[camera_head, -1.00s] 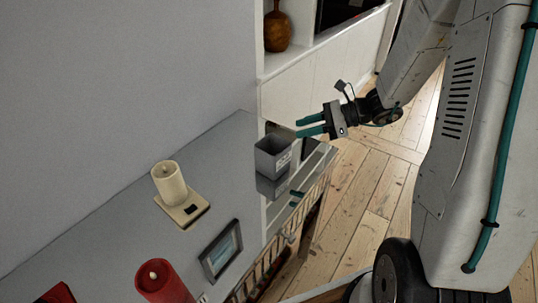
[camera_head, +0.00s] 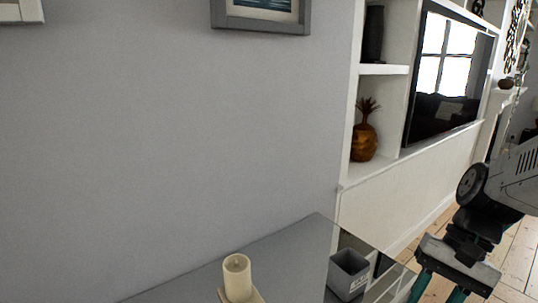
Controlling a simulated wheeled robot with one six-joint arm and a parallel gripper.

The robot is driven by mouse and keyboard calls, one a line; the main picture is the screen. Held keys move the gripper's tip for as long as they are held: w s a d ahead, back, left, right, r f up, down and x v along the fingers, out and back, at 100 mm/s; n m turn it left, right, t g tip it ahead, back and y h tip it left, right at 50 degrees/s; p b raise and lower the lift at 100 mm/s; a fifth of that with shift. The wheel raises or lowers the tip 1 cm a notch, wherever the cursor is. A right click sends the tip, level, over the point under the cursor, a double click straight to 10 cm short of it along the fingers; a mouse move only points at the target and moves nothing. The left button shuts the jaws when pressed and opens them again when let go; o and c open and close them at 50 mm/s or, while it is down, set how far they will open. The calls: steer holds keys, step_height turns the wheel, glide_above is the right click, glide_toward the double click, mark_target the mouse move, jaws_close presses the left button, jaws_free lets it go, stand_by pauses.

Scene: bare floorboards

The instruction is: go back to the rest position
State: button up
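My gripper (camera_head: 438,285) is at the lower right, hanging with its teal fingers pointing down past the bottom edge of the picture. The two fingers show apart where they are visible; their tips are cut off. I see nothing held between the visible parts. The gripper is to the right of a grey square cup (camera_head: 348,272), apart from it in the picture. My arm reaches in from the right edge.
The grey cup and a cream candle (camera_head: 237,277) stand on a grey glossy cabinet top (camera_head: 290,250) against the wall. White shelving (camera_head: 385,188) holds a brown pineapple-shaped ornament (camera_head: 364,135) and a television (camera_head: 447,75). Floorboards (camera_head: 518,255) show at the right.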

steer(key=s+r+n+t+h, duration=0.3)
steer(key=s+r+n+h, duration=0.1)
steer(key=s+r+n, duration=0.2)
steer(key=shift+s+a+r+t+h, duration=0.3)
steer(key=shift+s+r+t, duration=0.15)
steer(key=shift+r, duration=0.25)
steer(key=shift+s, duration=0.1)
stand_by(0.5)
